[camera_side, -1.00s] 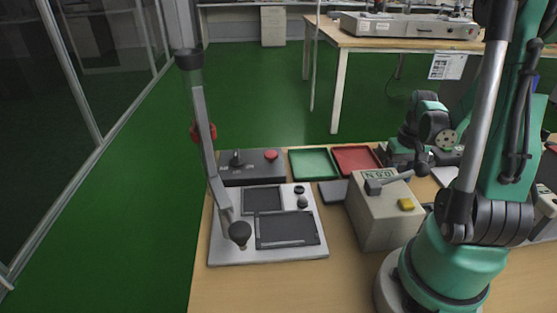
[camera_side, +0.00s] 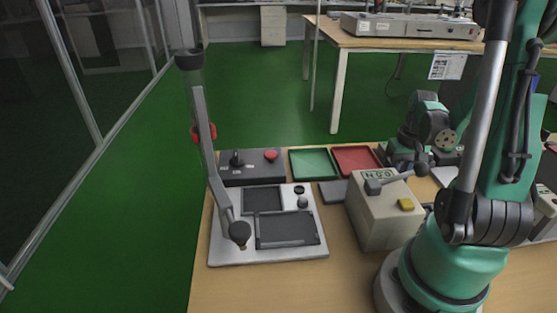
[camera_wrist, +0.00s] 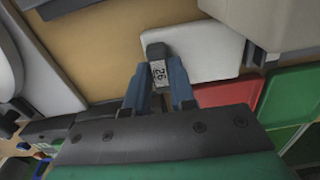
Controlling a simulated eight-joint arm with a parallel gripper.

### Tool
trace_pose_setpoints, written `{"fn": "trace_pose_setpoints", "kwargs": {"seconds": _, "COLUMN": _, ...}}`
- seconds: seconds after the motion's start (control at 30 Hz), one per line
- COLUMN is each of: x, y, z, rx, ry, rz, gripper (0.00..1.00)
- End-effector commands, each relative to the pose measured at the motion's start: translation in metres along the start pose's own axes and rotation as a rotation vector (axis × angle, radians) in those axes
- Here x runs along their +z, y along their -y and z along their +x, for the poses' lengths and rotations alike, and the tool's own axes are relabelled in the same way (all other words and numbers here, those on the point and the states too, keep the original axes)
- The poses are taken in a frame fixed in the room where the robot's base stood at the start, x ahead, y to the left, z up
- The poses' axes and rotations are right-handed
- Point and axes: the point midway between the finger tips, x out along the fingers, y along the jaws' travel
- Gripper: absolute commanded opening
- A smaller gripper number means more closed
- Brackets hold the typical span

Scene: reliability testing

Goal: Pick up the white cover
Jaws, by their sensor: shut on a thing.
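A flat white cover (camera_wrist: 212,50) with rounded corners lies on the wooden table in the wrist view. A pale flat piece also shows in the side view (camera_side: 445,175), but I cannot tell whether it is the same cover. My gripper (camera_wrist: 160,82) has its blue fingers on either side of a dark grey block (camera_wrist: 154,52) with a white printed label, and is shut on it. The block overlaps the cover's left edge in the picture. I cannot tell whether the two are joined. The fingertips are not clear in the side view.
A red tray (camera_wrist: 228,93) and a green tray (camera_wrist: 288,92) lie right of my fingers in the wrist view. A beige lever box (camera_side: 380,215) and a fixture plate (camera_side: 225,250) stand on the table in the side view. A tall post with an angled bar (camera_side: 205,130) rises at left.

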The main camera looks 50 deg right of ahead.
Motion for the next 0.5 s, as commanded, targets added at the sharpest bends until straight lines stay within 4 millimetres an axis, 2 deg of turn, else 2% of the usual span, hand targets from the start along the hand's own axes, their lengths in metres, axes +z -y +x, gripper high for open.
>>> {"fn": "trace_pose_setpoints", "kwargs": {"seconds": 0.5, "x": 0.0, "y": 0.0, "z": -0.035, "rx": 0.0, "ry": 0.0, "rz": 0.0, "gripper": 0.0}}
